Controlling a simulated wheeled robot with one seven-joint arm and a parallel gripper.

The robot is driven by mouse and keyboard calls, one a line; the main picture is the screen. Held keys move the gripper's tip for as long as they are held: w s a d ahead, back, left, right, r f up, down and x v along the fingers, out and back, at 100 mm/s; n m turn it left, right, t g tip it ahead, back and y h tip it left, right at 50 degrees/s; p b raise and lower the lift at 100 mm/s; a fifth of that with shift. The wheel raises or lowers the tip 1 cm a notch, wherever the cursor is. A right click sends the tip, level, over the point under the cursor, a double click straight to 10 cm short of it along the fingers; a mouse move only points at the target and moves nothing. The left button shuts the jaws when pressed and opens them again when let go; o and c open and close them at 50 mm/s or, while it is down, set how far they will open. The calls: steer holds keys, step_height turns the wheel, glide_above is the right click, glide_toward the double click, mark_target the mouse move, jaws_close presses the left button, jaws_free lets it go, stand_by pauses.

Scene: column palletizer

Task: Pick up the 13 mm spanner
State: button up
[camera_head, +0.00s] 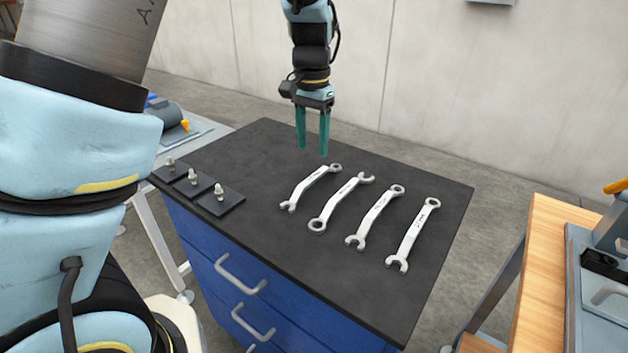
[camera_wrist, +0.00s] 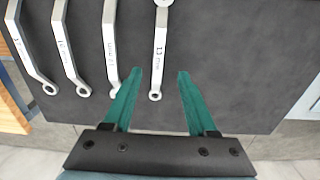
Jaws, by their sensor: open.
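Several silver spanners lie in a row on the black top. The 13 mm spanner (camera_wrist: 159,50) is the rightmost in the wrist view, where its label reads 13 mm. It appears to be the leftmost spanner (camera_head: 311,187) in the head view. My gripper (camera_head: 312,151) is open and empty, pointing down above the far part of the top. In the wrist view the 13 mm spanner lies between the lines of my green fingertips (camera_wrist: 160,70), with its small end toward my gripper. My fingers look clear of it.
Other spanners (camera_head: 342,203) (camera_head: 375,216) (camera_head: 414,235) lie beside it to the right in the head view. Dark plates with small bolts (camera_head: 221,196) sit at the top's left. The black top (camera_head: 270,255) covers a blue drawer cabinet (camera_head: 290,310). A wooden bench (camera_head: 545,270) stands right.

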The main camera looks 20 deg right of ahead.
mark_target(314, 176)
steer(key=shift+d+f+p, duration=0.15)
steer(key=shift+f+p, duration=1.1)
steer(key=shift+f, duration=2.85)
steer(key=shift+c, duration=0.2)
jaws_close()
